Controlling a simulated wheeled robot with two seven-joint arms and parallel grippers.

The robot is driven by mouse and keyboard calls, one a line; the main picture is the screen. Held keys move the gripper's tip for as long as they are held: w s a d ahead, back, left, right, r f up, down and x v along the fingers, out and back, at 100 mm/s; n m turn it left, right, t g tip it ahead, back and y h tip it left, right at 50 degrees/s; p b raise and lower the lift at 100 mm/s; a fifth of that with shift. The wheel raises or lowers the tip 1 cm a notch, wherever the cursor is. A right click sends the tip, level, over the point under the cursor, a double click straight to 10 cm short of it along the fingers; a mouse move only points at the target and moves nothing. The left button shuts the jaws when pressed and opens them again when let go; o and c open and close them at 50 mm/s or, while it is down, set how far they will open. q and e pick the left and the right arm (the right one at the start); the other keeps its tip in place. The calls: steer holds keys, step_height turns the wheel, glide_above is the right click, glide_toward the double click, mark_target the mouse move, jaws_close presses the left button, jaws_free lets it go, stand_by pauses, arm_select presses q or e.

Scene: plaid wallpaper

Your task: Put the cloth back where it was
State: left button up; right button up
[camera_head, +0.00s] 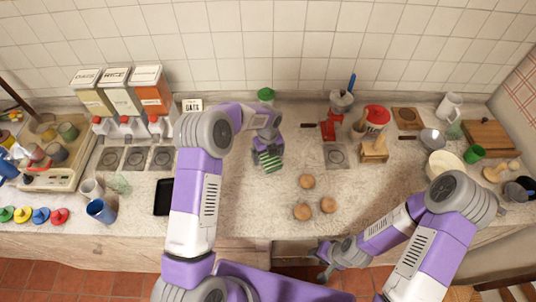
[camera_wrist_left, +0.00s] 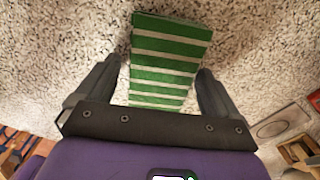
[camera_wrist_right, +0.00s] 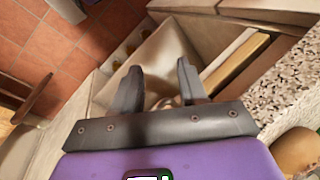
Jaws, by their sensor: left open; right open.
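The cloth (camera_head: 270,162) is green with white stripes and lies folded on the speckled counter near the middle. In the left wrist view the cloth (camera_wrist_left: 168,60) lies between and beyond the fingers. My left gripper (camera_head: 268,150) is open above the cloth, with one finger on each side of it; it also shows in the left wrist view (camera_wrist_left: 158,85). I cannot tell whether the fingers touch it. My right gripper (camera_head: 322,268) is open and empty at the counter's front edge, over an open drawer (camera_head: 295,250); it also shows in the right wrist view (camera_wrist_right: 158,80).
Three round wooden pieces (camera_head: 302,211) sit right of the cloth. A green-lidded container (camera_head: 266,96) stands behind it. Dispensers (camera_head: 120,95) and a black tray (camera_head: 163,197) are to the left. A red grinder (camera_head: 335,115) and a wooden box (camera_head: 374,151) stand to the right.

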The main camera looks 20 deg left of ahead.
arm_select(q)
step_height(320, 180, up, 12)
steer(key=shift+r+p, duration=0.2)
steer(key=shift+p, duration=0.1)
steer(key=shift+s+f, duration=0.1)
steer(key=shift+s, duration=0.05)
stand_by(0.6)
